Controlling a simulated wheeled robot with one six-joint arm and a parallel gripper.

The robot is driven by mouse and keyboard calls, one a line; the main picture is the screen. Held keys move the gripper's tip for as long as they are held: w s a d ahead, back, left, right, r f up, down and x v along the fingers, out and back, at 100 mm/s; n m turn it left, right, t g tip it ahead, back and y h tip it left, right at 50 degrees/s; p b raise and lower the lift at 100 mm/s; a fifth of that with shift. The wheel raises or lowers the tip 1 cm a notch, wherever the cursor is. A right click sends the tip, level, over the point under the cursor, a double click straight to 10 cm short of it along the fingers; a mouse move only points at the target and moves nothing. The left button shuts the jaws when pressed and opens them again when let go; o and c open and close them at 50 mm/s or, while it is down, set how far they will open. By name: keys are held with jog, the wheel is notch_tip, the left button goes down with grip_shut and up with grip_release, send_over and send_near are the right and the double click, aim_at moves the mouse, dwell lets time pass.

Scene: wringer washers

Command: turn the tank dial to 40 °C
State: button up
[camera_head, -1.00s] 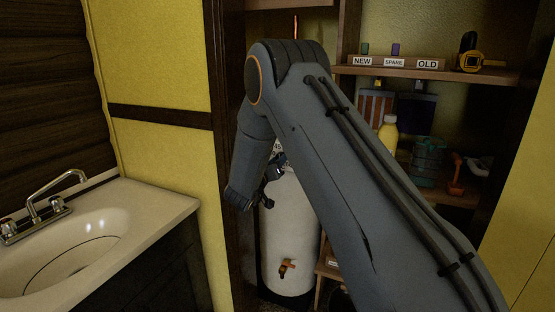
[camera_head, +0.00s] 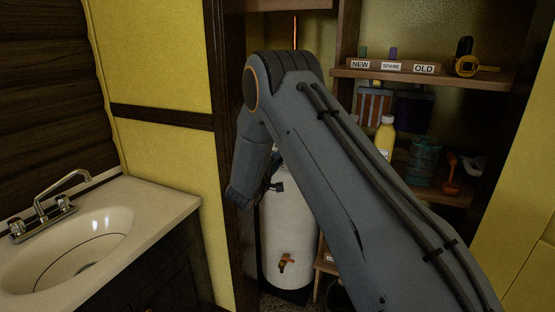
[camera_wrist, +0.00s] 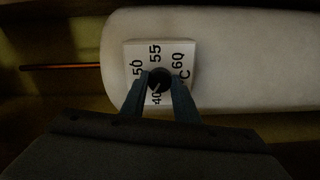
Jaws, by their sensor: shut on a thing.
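The white tank (camera_head: 287,235) stands in the alcove behind my arm in the head view. In the wrist view, its pale body (camera_wrist: 240,60) carries a square white dial plate (camera_wrist: 134,52) with the numbers 40, 50, 55 and 60 and a "C". The dark round dial knob (camera_wrist: 160,77) is at the plate's middle. My gripper (camera_wrist: 160,84) is shut on the knob, one finger on each side. A small pale mark by the knob lies on the side of the 40, but the exact pointer setting is too dark to tell. The dial is hidden in the head view.
A red-handled tap (camera_head: 285,263) sits low on the tank. A shelf (camera_head: 420,77) with NEW, SPARE and OLD labels is at the right, with a yellow bottle (camera_head: 385,136) below. A sink (camera_head: 70,245) stands at the left.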

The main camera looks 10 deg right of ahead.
jog(key=shift+w+a+r+n+p, duration=0.1)
jog(key=shift+n+p, duration=0.15)
jog(key=shift+n, duration=0.85)
jog(key=shift+a+n+p, duration=0.1)
jog(key=shift+n+p, duration=0.15)
jog(key=shift+n, duration=0.85)
jog(key=o, duration=1.1)
jog(key=shift+a, duration=0.1)
jog(key=shift+c, duration=0.2)
jog(key=shift+d, duration=0.2)
jog(key=b+v, duration=0.1)
jog(key=v, duration=0.6)
jog(key=shift+s+a+b, duration=0.25)
jog(key=shift+s+b, duration=0.05)
